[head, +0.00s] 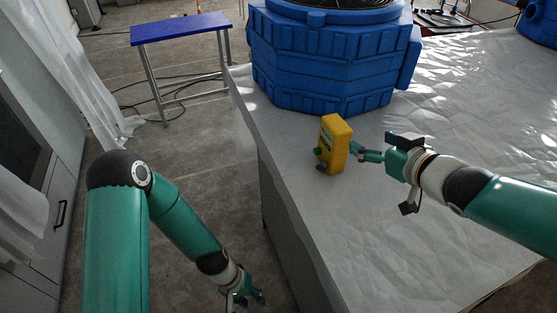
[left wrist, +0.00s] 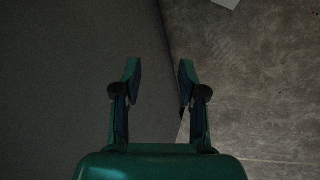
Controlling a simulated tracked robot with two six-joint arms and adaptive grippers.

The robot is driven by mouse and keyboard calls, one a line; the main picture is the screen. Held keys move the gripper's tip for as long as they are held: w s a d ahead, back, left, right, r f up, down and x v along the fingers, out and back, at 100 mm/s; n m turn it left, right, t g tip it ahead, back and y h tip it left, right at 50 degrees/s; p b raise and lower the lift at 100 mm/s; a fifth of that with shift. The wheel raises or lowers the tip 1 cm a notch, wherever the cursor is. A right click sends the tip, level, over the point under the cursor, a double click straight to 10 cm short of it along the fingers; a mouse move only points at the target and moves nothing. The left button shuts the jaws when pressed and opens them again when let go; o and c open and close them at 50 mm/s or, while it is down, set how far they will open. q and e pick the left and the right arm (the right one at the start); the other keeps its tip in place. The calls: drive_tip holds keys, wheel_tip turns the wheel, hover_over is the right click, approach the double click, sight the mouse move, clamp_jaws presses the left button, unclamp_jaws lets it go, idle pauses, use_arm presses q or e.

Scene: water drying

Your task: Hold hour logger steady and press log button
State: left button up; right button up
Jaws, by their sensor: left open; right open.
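The yellow hour logger (head: 336,145) stands upright on the white-covered table, near its left edge. Its darker face is turned to the left. A small green part and a dark part show low at that face; I cannot tell whether they are buttons or fingertips. My right gripper (head: 358,151) is open, with its fingers at the right side of the logger; contact is unclear. My left gripper (head: 243,298) is low at the bottom of the head view, left of the table and away from the logger. It is open and empty in the left wrist view (left wrist: 159,76).
A large blue octagonal machine (head: 325,60) stands on the table behind the logger. A blue-topped stand (head: 180,28) is on the floor at the back left. The white table (head: 420,240) is clear in front. White curtains (head: 75,60) hang at the left.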

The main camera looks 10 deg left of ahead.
sight(334, 125)
use_arm(q)
drive_tip(key=w+r+t+h, duration=0.3)
drive_tip(key=w+r, duration=0.5)
drive_tip(key=w, duration=0.1)
drive_tip(key=w+r+n+t+h, duration=0.1)
drive_tip(key=w+r+t+h, duration=0.3)
drive_tip(key=w+r, duration=0.5)
drive_tip(key=w+r+n+t+h, duration=0.1)
drive_tip(key=w+r+t+h, duration=0.2)
drive_tip(key=w+r, duration=0.6)
drive_tip(key=shift+w+d+t+h, duration=0.1)
drive_tip(key=shift+w+t+h, duration=0.2)
drive_tip(key=shift+w+h, duration=0.1)
use_arm(e)
drive_tip(key=x, duration=1.6)
drive_tip(key=shift+w+a+f, duration=0.1)
drive_tip(key=shift+w+a, duration=0.1)
drive_tip(key=shift+a, duration=0.05)
use_arm(q)
drive_tip(key=shift+r, duration=0.1)
use_arm(e)
drive_tip(key=c, duration=1.3)
use_arm(q)
clamp_jaws()
